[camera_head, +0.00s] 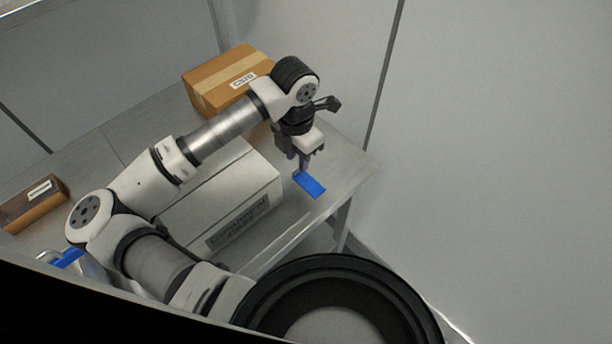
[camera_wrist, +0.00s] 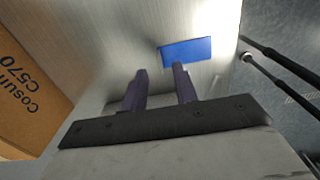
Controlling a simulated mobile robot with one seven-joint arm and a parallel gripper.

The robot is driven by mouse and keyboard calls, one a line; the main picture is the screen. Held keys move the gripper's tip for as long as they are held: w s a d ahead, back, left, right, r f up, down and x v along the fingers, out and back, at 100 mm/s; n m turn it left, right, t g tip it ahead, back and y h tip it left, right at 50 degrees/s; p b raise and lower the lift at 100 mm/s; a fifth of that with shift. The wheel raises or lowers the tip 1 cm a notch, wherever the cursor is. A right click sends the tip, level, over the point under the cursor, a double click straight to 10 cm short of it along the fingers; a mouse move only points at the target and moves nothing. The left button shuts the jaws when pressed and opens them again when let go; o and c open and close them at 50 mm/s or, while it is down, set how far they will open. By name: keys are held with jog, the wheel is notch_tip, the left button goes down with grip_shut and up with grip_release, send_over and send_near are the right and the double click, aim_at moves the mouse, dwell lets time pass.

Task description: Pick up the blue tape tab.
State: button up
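The blue tape tab (camera_head: 310,184) is a flat blue rectangle lying on the grey table, near its right edge in the head view. In the wrist view the tab (camera_wrist: 188,50) lies beyond the fingertips, nearer the right finger. My gripper (camera_head: 302,165) is over the table right beside the tab, fingers pointing down. In the wrist view my gripper (camera_wrist: 159,72) has its two dark purple fingers apart with nothing between them. Whether the right fingertip touches the tab cannot be told.
A white box (camera_head: 255,178) with printed text stands left of the tab. A brown carton (camera_head: 205,82) stands at the back, and its side shows in the wrist view (camera_wrist: 22,95). A smaller brown box (camera_head: 40,205) sits at far left. The table edge is close to the tab.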

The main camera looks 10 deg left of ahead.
jog(key=shift+f+p, duration=0.55)
jog(key=shift+f, duration=1.3)
jog(key=shift+s, duration=0.1)
grip_shut()
jog(key=shift+r, duration=0.1)
